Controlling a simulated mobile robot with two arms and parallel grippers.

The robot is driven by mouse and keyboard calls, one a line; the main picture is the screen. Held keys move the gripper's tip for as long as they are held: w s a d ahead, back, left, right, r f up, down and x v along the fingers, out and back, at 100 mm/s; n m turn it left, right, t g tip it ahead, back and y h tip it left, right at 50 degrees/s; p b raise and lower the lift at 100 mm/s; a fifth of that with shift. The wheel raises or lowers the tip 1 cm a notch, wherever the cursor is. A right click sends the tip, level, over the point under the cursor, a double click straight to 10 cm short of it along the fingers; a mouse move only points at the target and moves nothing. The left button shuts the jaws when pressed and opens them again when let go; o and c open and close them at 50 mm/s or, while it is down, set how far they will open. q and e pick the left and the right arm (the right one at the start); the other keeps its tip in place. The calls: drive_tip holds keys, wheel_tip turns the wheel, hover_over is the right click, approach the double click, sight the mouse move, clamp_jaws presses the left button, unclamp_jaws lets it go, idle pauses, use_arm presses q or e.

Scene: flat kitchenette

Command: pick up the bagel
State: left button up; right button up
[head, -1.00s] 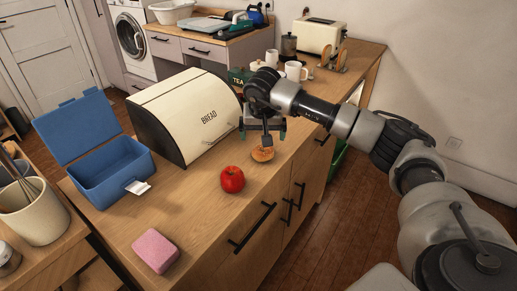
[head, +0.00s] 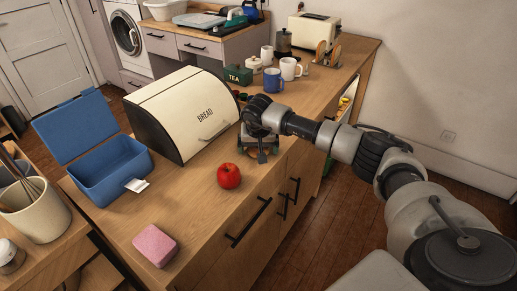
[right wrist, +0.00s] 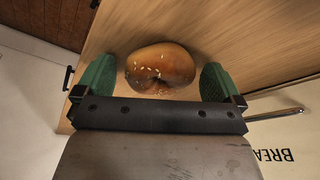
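The bagel (right wrist: 160,68) is golden brown with pale seeds and lies on the wooden counter in the right wrist view. My right gripper (head: 258,151) is low over the counter's front edge, to the right of the bread box. It hides most or all of the bagel in the head view. In the right wrist view, its green fingertips (right wrist: 158,82) are spread on either side of the bagel, with a gap on each side. My left gripper is not in view.
A red apple (head: 229,176) sits close to the left of my right gripper. The cream bread box (head: 185,112) stands behind it. A blue open box (head: 112,178) and pink sponge (head: 155,245) are farther left. Mugs (head: 272,80) and a green tea tin (head: 238,76) stand behind.

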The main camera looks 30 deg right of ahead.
drive_tip(key=c, duration=0.5)
drive_tip(key=shift+r, duration=0.1)
